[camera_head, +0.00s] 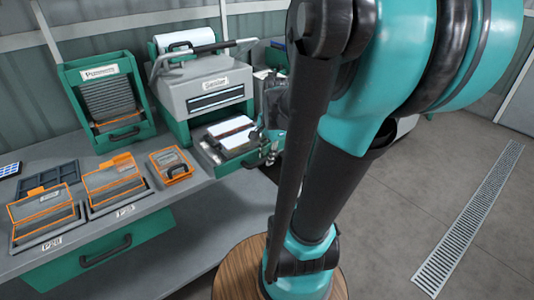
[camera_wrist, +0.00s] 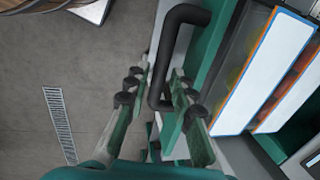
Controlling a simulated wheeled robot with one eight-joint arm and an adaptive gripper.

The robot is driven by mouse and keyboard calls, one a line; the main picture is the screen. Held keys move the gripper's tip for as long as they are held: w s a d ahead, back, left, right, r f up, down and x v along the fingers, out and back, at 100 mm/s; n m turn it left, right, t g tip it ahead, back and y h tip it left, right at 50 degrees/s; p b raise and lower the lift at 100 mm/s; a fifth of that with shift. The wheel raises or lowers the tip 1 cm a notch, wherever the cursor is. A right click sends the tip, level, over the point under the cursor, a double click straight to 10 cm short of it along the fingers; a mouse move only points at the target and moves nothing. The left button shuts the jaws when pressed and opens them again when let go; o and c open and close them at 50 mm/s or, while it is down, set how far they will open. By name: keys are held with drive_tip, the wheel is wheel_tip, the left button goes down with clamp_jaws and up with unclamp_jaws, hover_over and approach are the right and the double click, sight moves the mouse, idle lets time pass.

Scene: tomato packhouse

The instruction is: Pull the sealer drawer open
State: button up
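The sealer (camera_head: 205,92) is a grey and teal machine on the bench, with a lever on top. Its teal drawer (camera_head: 207,150) stands out from the front, and a white-topped pack (camera_head: 231,132) lies inside. In the wrist view the drawer's green wall (camera_wrist: 212,60) runs beside a black bent handle (camera_wrist: 181,15). My gripper (camera_wrist: 160,72) has its fingers on either side of the handle's bar, with narrow gaps showing. I cannot tell whether the fingers touch it. In the head view my gripper (camera_head: 266,143) is at the drawer's front, partly hidden by my arm.
A teal rack (camera_head: 70,85) stands left of the sealer. Orange-framed trays (camera_head: 115,180) and a small orange box (camera_head: 172,165) sit on the grey bench (camera_head: 165,215). A teal bench drawer (camera_head: 60,272) is below. Open floor with a drain grate (camera_head: 468,220) lies right.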

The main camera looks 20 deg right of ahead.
drive_tip(key=shift+r, duration=0.15)
wheel_tip(320, 180, up, 12)
drive_tip(key=s, duration=0.2)
drive_tip(key=shift+d+f, duration=0.25)
drive_tip(key=shift+d, duration=0.1)
drive_tip(key=shift+s, duration=0.1)
